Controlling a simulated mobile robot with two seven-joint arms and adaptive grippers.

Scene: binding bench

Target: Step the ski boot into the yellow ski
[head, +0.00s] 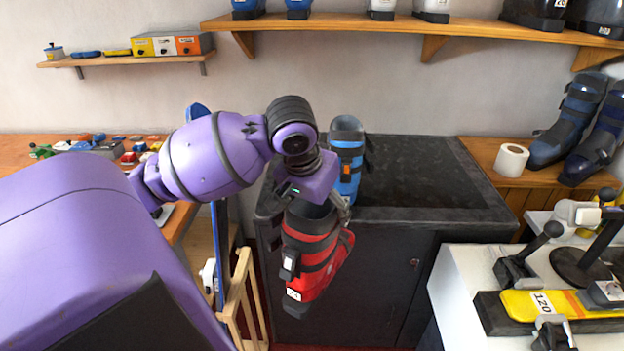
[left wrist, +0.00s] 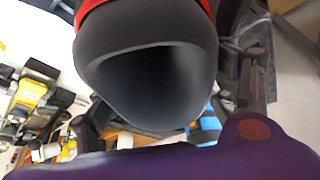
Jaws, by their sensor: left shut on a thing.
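A red and black ski boot (head: 310,250) hangs in front of the black cabinet in the head view, toe tilted downward. My left gripper (head: 325,196) is shut on its upper cuff. In the left wrist view the dark boot opening (left wrist: 150,85) fills the middle, with fingers of my left gripper (left wrist: 175,105) on either side. The yellow ski (head: 535,304), marked 120, lies on the white bench at the lower right, apart from the boot. Yellow also shows at the left of the left wrist view (left wrist: 30,93). My right gripper is not in view.
A blue boot (head: 347,150) stands on the black cabinet (head: 430,180), close behind my left gripper. Black-knobbed levers (head: 540,240) rise around the ski. A paper roll (head: 511,159) and dark blue boots (head: 575,120) stand at right. A wooden rack (head: 240,300) is below left.

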